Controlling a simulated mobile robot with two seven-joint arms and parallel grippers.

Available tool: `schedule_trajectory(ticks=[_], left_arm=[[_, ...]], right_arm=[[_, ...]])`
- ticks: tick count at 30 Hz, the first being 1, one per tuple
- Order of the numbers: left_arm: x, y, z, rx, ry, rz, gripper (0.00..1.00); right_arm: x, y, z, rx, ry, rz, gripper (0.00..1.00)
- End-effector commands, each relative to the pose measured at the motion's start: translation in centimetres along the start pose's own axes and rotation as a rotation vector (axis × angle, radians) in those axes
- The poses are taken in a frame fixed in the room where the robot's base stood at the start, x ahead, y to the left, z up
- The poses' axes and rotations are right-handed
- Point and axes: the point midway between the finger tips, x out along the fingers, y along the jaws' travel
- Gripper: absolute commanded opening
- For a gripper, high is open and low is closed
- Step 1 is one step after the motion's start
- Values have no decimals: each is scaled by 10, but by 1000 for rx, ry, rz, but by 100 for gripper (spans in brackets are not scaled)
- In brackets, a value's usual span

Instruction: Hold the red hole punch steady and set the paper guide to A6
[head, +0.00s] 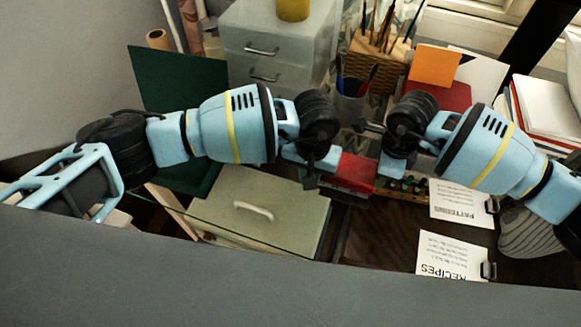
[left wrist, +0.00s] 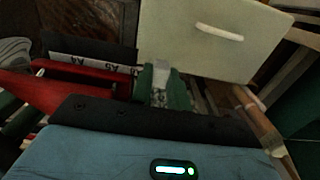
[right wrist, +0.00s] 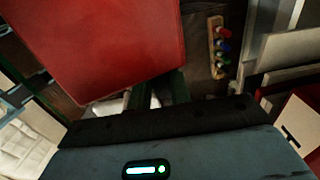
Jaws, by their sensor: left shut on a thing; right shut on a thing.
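The red hole punch (head: 354,171) lies between my two grippers in the head view, and its red body also shows at the left of the left wrist view (left wrist: 45,92). A dark paper guide (left wrist: 92,60) with white size marks, A4 and A5 among them, runs beside it. My left gripper (left wrist: 162,88) is shut on a pale grey piece at the guide's end. My right gripper (right wrist: 158,90) is shut at the punch's right end; its grip is largely hidden. A large red surface fills the upper left of the right wrist view; I cannot tell whether it is the punch.
A pale cabinet top with a white handle (head: 253,211) lies below my left gripper. A strip of coloured pegs (right wrist: 218,48) is near my right gripper. A pen cup (head: 348,104) stands behind.

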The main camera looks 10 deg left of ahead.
Motion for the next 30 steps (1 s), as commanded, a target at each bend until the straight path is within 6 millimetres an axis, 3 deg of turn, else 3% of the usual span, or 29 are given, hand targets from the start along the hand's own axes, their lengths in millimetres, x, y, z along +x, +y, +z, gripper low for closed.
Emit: schedule_trajectory(ticks=[10,11,16,25,30], left_arm=[[-1,8,0,2,3,4,0],[-1,8,0,2,3,4,18],[-1,7,0,2,3,4,40],[-1,6,0,3,2,6,40],[0,-9,0,-1,0,5,40]], right_arm=[[0,0,2,-1,-3,0,0],[0,0,2,-1,-4,0,0],[0,1,2,-1,-4,0,0],[0,1,3,-2,-6,1,0],[0,1,3,-3,-6,1,0]])
